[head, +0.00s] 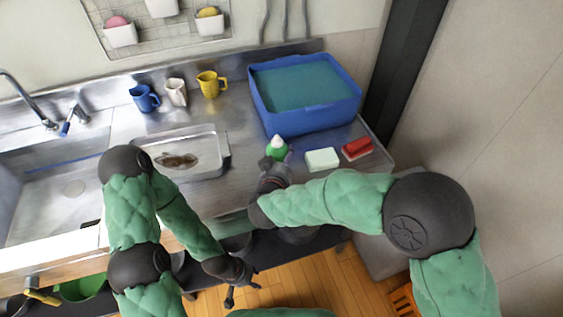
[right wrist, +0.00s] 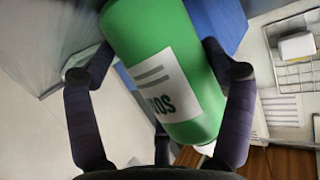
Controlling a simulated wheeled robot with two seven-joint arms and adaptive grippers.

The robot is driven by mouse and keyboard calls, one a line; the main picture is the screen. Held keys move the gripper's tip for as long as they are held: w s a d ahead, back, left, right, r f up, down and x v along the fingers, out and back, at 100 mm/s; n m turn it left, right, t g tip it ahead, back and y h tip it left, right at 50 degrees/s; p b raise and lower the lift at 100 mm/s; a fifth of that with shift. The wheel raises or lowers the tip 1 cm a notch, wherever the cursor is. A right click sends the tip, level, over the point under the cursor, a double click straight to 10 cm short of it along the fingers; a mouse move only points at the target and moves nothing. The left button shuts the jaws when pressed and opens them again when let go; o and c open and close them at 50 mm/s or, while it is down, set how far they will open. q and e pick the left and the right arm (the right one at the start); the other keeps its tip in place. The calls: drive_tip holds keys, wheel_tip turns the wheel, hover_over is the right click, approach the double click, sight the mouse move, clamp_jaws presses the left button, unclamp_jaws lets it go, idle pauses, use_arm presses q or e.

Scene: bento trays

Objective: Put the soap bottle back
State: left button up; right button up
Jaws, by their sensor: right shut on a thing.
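The soap bottle (head: 277,148) is green with a white cap. In the head view it stands out above my right gripper (head: 272,174), over the counter in front of the blue tub. In the right wrist view the bottle (right wrist: 165,65) fills the middle, with part of its white label showing. The fingers of my right gripper (right wrist: 158,75) are on both sides of it, shut on it. My left gripper (head: 243,290) is low, in front of the counter edge, with its fingers apart and nothing between them.
A blue tub (head: 305,121) of bluish liquid stands at the back right. A white block (head: 322,159) and a red sponge-like block (head: 357,148) lie right of the bottle. A metal tray (head: 212,150) holds a brown piece. Blue, white and yellow cups (head: 211,84) stand behind. The sink (head: 70,190) is left.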

drive_tip(key=o, duration=1.3)
drive_tip(key=shift+f, duration=0.15)
drive_tip(key=shift+s+r, duration=0.15)
drive_tip(key=shift+r, duration=0.15)
drive_tip(key=shift+p+v, duration=2.7)
drive_tip(key=shift+v, duration=3.15)
drive_tip(key=shift+f, duration=0.1)
